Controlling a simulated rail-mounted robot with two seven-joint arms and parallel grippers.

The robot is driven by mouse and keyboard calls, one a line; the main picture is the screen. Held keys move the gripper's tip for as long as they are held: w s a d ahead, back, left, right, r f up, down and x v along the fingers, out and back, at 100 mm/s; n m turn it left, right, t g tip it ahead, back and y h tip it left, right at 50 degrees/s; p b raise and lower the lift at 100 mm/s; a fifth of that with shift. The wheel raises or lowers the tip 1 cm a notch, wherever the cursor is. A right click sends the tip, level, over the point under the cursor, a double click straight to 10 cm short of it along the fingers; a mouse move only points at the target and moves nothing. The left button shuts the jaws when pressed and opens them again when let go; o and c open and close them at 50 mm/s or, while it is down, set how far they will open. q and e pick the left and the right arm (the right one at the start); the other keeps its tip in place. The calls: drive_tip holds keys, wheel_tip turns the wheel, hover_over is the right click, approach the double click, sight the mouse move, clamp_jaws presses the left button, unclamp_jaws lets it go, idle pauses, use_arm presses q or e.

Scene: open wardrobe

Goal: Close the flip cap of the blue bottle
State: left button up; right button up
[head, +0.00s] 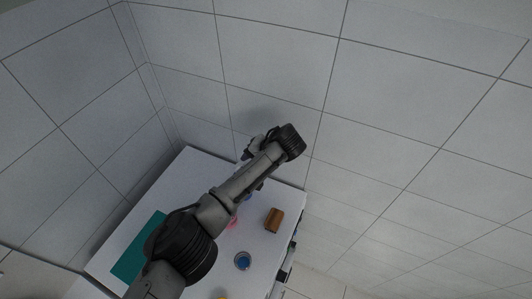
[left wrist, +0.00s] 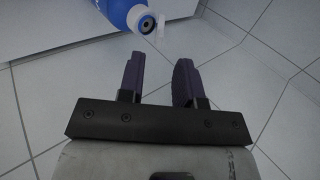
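The blue bottle (left wrist: 120,8) shows at the top of the left wrist view, partly cut off by the frame edge. Its white neck and dark opening (left wrist: 146,25) face the camera. The whitish flip cap (left wrist: 160,26) stands open to the right of the opening. My left gripper (left wrist: 158,62) is open, with its two dark fingers apart and nothing between them. The bottle's mouth and cap lie just beyond the fingertips, apart from them. In the head view my left arm covers much of the worktop, and a small blue patch beside it may be the bottle. My right gripper is not in view.
In the head view, a white worktop (head: 190,165) stands against tiled walls. It bears a teal mat (head: 135,243), a brown block-like object (head: 274,219), a round blue container (head: 242,261) and a pink item (head: 233,224). Several small items are at its right edge.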

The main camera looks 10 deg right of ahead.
use_arm(q)
drive_tip(key=b+v, duration=0.1)
drive_tip(key=v, duration=0.8)
drive_tip(key=shift+o, duration=0.2)
drive_tip(key=shift+d, duration=0.1)
